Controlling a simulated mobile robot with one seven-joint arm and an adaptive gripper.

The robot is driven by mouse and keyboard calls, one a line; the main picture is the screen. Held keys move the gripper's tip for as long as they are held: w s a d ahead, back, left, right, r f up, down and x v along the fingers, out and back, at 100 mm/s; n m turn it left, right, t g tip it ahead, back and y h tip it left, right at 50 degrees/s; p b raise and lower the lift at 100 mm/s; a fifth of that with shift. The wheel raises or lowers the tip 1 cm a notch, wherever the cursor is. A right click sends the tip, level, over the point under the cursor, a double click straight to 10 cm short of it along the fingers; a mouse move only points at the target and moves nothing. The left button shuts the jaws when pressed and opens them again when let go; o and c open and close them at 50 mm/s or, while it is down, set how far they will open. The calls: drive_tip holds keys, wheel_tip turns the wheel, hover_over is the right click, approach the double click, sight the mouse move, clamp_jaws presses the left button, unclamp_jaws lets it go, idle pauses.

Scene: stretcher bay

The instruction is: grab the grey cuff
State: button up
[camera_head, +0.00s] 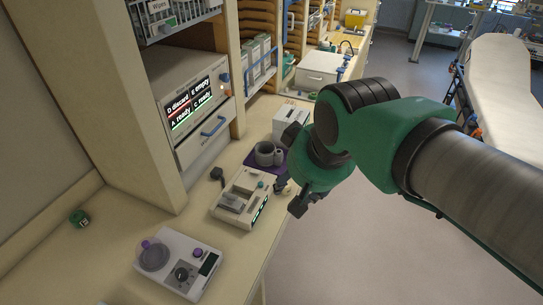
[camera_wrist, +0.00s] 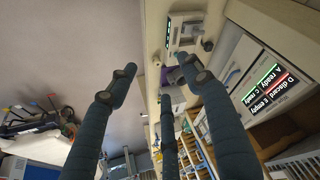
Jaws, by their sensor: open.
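The grey cuff (camera_head: 268,153) appears as a grey, rounded, hollow piece on a purple mat (camera_head: 252,161) on the counter. In the head view it is just left of my gripper (camera_head: 292,192), apart from it as far as I can tell. My gripper is open and its fingers are spread with nothing between them in the wrist view (camera_wrist: 165,82). In that view a bit of purple (camera_wrist: 176,77) shows behind the fingers, and I cannot make out the cuff clearly there.
A white device with a screen (camera_head: 240,197) stands in front of the mat. A scale-like device (camera_head: 180,265) is nearer on the counter (camera_head: 100,262). A cabinet with a status display (camera_head: 194,103) rises at the left. A stretcher (camera_head: 502,80) stands at the right beyond open floor.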

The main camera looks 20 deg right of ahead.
drive_tip(key=w+d+m+g+p, duration=0.1)
drive_tip(key=w+d+m+p, duration=0.15)
drive_tip(key=w, duration=1.15)
drive_tip(key=w+d+m+g+p, duration=0.2)
drive_tip(key=w+d+p, duration=0.15)
drive_tip(key=w, duration=1.05)
drive_tip(key=w+d+f+m+p, duration=0.1)
drive_tip(key=w+d+f, duration=0.2)
drive_tip(key=w+f, duration=0.3)
drive_tip(key=w+d+f+m+g+p, duration=0.1)
drive_tip(key=w+d+f+p, duration=0.1)
drive_tip(key=w+d+f, duration=0.2)
drive_tip(key=w+d+f+m+g+p, duration=0.1)
drive_tip(key=w+d+f+m+p, duration=0.1)
drive_tip(key=w+f, duration=0.6)
wheel_tip(320, 180, down, 3)
drive_tip(key=shift+w+d, duration=0.4)
drive_tip(key=shift+d, duration=0.25)
drive_tip(key=shift+f, duration=0.15)
approach(269, 155)
drive_tip(key=shift+w+d+f+p, duration=0.15)
drive_tip(key=shift+d+f+p, duration=0.15)
drive_tip(key=shift+d+f, duration=2)
